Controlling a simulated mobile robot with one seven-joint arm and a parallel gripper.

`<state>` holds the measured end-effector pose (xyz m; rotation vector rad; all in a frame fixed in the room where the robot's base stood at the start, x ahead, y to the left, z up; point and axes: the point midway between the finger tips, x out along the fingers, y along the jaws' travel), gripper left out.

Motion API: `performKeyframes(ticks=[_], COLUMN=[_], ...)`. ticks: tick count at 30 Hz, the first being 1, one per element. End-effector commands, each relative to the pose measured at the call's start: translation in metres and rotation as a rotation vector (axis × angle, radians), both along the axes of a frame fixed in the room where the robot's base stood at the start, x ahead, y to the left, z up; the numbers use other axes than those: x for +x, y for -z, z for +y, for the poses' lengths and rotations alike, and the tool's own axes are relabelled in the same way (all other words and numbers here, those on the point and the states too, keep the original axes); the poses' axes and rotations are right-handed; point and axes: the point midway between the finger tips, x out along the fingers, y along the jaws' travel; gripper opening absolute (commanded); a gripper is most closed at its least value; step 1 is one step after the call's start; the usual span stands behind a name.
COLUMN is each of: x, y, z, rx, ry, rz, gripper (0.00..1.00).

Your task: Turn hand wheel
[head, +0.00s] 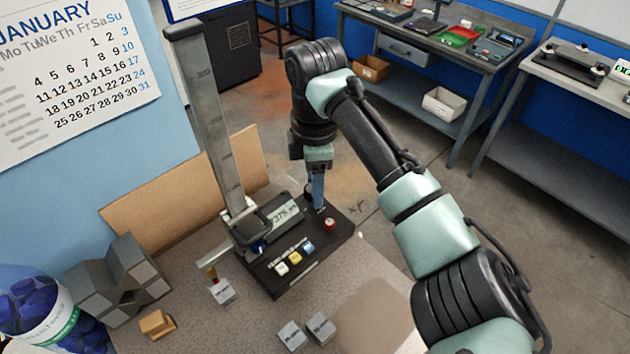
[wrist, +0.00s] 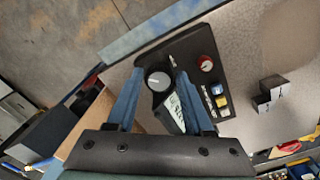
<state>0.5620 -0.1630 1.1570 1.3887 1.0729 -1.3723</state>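The hand wheel is a round grey knob (wrist: 158,81) with a white mark, on the black base (wrist: 190,60) of a height gauge. In the wrist view it lies between the two blue fingers of my gripper (wrist: 159,76). The fingers are apart, with a visible gap on each side of the knob; I cannot tell if they reach down around it. In the head view my gripper (head: 317,190) points down over the back of the gauge base (head: 318,258) and mostly hides the knob. The gauge's tall grey column (head: 210,115) rises left of my gripper, with a lit display (head: 284,215) at its foot.
A red knob (head: 330,224) and white, yellow and blue buttons (head: 295,258) sit on the base. Small metal blocks (head: 305,330), a brass block (head: 157,324) and a jar (head: 40,310) stand on the bench. A brown board (head: 190,190) leans behind.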

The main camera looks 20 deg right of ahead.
Motion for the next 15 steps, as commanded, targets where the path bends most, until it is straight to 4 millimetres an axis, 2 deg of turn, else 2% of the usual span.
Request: performKeyframes(ticks=[1, 8, 15], x=[0.0, 0.0, -0.0001], y=[-0.0002, -0.0003, -0.0007], z=[0.0, 0.0001, 0.0003], rx=[0.0, 0.0, 0.0], ry=[0.0, 0.0, 0.008], rz=[0.0, 0.0, 0.001], gripper=[0.41, 0.0, 0.0])
